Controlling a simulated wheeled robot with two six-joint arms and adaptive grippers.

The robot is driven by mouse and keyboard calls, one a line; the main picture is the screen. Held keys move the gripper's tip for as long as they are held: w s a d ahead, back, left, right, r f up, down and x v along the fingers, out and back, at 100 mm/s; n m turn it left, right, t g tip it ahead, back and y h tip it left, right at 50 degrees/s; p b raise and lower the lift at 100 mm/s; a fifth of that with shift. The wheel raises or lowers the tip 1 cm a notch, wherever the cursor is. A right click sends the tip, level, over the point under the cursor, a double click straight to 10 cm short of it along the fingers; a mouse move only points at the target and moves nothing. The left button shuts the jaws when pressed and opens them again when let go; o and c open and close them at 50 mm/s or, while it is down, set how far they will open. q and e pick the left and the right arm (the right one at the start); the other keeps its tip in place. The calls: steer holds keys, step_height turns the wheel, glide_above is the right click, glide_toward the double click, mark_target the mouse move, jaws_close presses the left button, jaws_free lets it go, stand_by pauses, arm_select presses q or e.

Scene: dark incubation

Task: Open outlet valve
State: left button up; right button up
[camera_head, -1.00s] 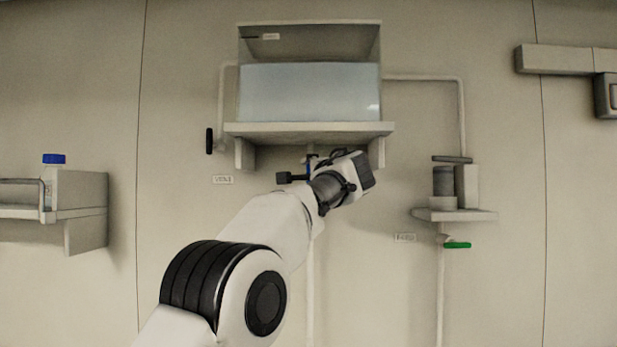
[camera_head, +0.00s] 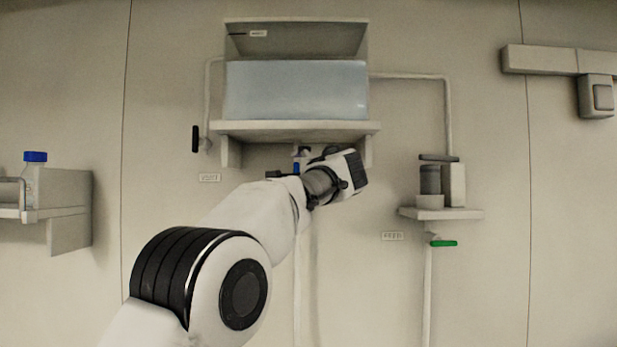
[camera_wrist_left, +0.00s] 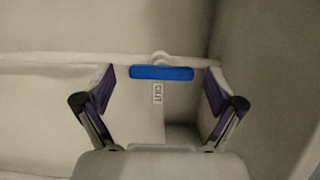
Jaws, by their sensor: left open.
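The outlet valve has a blue bar handle (camera_wrist_left: 161,73), lying crosswise in the left wrist view, with a small label "OUT" (camera_wrist_left: 157,94) below it. In the head view the blue handle (camera_head: 296,168) is a small spot under the tank shelf, partly hidden by my arm. My left gripper (camera_wrist_left: 158,92) is open, with one finger on each side of the handle and gaps at both ends. It does not hold the handle. In the head view my left wrist (camera_head: 335,180) is just below the shelf and the fingers are largely hidden. My right gripper is not in view.
A clear tank (camera_head: 296,90) of pale liquid stands on a wall shelf (camera_head: 290,128) above the valve. A black handle (camera_head: 195,139) is at its left, a green handle (camera_head: 443,243) at the lower right. A blue-capped bottle (camera_head: 34,175) stands on the left shelf.

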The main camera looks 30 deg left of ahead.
arm_select(q)
steer(key=v, duration=1)
